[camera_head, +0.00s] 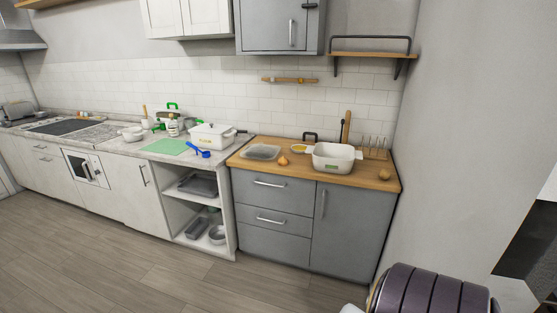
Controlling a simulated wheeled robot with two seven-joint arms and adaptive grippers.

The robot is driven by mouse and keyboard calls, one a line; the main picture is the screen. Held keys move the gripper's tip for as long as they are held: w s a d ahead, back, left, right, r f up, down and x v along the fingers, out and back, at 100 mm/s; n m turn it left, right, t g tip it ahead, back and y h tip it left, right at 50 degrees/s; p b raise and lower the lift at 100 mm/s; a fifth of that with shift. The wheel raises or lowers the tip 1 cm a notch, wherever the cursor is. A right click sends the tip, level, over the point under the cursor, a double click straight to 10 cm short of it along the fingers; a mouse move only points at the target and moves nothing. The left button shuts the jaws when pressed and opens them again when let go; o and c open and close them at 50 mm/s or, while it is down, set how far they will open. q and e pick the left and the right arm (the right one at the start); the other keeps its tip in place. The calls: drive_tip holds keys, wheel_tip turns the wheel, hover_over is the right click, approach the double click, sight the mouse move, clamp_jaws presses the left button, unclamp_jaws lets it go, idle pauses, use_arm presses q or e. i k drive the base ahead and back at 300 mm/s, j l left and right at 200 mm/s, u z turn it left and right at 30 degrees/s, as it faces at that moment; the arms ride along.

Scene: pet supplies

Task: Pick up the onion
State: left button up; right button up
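A small orange-brown onion (283,160) sits on the wooden worktop (247,161) of the grey cabinet. It is between a clear-lidded grey container (261,152) on its left and a white basin (333,166) on its right. A second small round brown item (384,174) lies near the right end of the worktop; it looks like a potato, but it is too small to be sure. Neither of my grippers is in view.
A yellow-filled dish (299,148) stands behind the onion, left of the basin. A wire rack (375,148) is at the back right. A large dark purple banded object (432,292) fills the lower right. The wooden floor (150,265) before the cabinets is clear.

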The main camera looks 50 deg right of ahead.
sight(283, 161)
drive_tip(key=i+j+z, duration=0.1)
drive_tip(key=i+z, duration=0.35)
drive_tip(key=i, duration=0.5)
drive_tip(key=i+z, duration=0.4)
drive_tip(key=i+j+z, duration=0.3)
drive_tip(key=i+z, duration=0.15)
drive_tip(key=i+j+z, duration=0.95)
drive_tip(key=j, duration=0.3)
drive_tip(key=i+j+z, duration=0.1)
drive_tip(key=j, duration=0.3)
drive_tip(key=i, duration=0.1)
